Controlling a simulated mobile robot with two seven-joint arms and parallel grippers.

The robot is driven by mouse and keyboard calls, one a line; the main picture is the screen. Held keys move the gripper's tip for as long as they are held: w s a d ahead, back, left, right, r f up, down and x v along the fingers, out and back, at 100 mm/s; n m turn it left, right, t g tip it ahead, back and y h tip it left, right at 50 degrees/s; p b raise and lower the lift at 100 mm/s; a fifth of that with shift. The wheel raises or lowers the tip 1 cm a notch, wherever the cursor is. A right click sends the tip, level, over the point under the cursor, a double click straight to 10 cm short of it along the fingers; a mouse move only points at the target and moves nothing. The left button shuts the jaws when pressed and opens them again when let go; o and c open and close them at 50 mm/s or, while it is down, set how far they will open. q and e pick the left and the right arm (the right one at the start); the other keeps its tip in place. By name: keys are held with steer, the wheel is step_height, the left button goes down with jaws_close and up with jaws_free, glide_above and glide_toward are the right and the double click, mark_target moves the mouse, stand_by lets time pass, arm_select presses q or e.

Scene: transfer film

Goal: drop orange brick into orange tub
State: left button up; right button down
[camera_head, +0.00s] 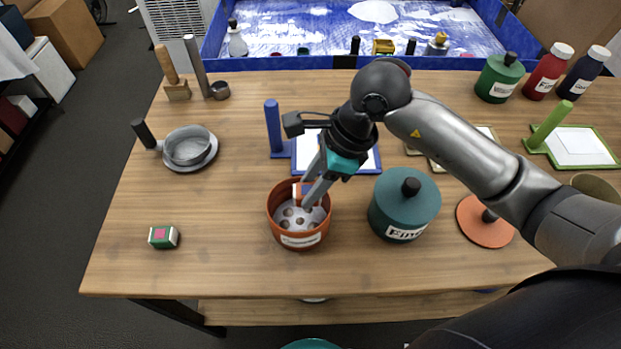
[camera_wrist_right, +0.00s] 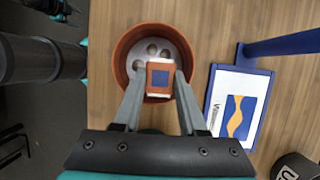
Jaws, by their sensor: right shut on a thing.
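The orange tub (camera_head: 289,237) stands near the front middle of the wooden table, with a label on its front and a pale insert with round holes inside. The orange brick (camera_head: 298,190), with white edges, is held at the tub's mouth by my right gripper (camera_head: 309,193). In the right wrist view the brick (camera_wrist_right: 160,79) shows a blue square on its face, between both fingers (camera_wrist_right: 160,88), over the tub's opening (camera_wrist_right: 122,58). The brick overlaps the tub's rim in the head view; its exact height above the insert is hard to tell. My left gripper is not in view.
A dark green lidded pot (camera_head: 403,214) stands close right of the tub. Behind is a blue-framed board (camera_head: 364,161) with a blue post (camera_head: 273,127). A green-and-white brick (camera_head: 163,237) and a grey pan (camera_head: 187,148) lie left. The table's front left is mostly clear.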

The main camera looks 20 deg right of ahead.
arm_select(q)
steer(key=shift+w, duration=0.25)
arm_select(e)
steer(key=shift+f, duration=0.1)
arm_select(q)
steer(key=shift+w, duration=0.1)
arm_select(e)
steer(key=shift+c, duration=1.9)
jaws_free()
arm_select(q)
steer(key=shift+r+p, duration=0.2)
steer(key=shift+p, duration=0.1)
arm_select(e)
steer(key=v, duration=1.5)
steer(key=shift+d, duration=0.15)
